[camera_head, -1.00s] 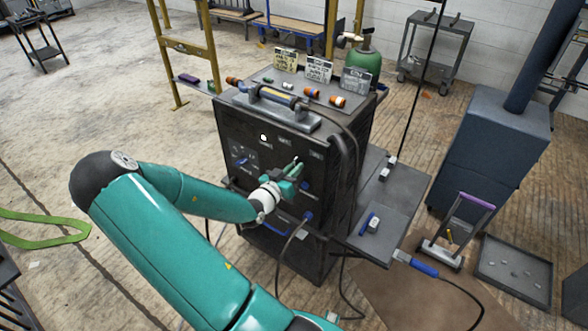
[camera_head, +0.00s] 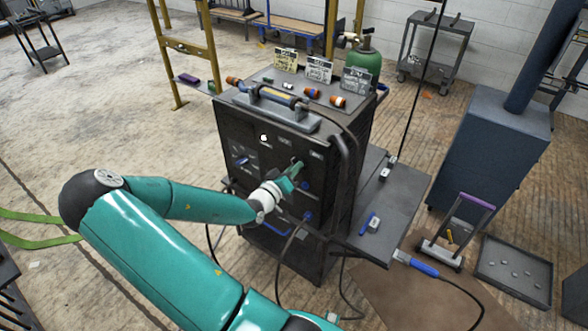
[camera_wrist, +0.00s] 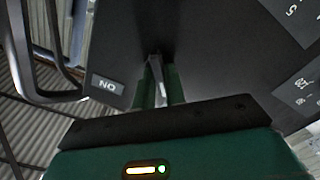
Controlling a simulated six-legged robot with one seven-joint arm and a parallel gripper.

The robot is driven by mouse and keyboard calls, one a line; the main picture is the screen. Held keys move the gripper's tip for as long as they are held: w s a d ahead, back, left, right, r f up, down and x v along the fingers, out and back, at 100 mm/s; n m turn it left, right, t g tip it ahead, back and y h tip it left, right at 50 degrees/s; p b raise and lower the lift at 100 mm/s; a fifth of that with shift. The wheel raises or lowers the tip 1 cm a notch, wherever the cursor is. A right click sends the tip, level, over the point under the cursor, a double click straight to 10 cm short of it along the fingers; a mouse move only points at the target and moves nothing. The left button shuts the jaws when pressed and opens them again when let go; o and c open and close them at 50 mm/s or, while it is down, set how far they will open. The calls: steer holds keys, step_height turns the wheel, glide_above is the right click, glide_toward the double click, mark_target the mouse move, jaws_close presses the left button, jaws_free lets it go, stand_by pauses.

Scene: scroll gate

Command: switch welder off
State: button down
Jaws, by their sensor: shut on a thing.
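The welder (camera_head: 335,185) is a tall black cabinet in the middle of the head view, with dials, labels and blue sockets on its front panel. My gripper (camera_head: 296,168) is at the upper right part of that panel. In the wrist view my gripper (camera_wrist: 160,78) has its green fingers close together on a narrow grey switch lever (camera_wrist: 157,68) against the dark panel. A small label (camera_wrist: 107,85) beside it reads as an upside-down "ON". The lever's base is in shadow, and the fingers hide part of it.
A handle bar (camera_head: 275,108), orange connectors and signs stand on the welder's top. A side shelf (camera_head: 395,225) juts out at its right. Cables hang below the front. A blue-grey cabinet (camera_head: 490,150) and a tray (camera_head: 515,272) stand at right. Floor at left is mostly clear.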

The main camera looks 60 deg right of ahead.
steer(key=shift+a+f, duration=0.1)
steer(key=shift+f, duration=0.05)
steer(key=c, duration=1.5)
jaws_free()
steer(key=shift+o, duration=0.2)
steer(key=w+a, duration=0.2)
steer(key=a, duration=1.1)
steer(key=shift+a, duration=0.3)
steer(key=shift+w, duration=0.1)
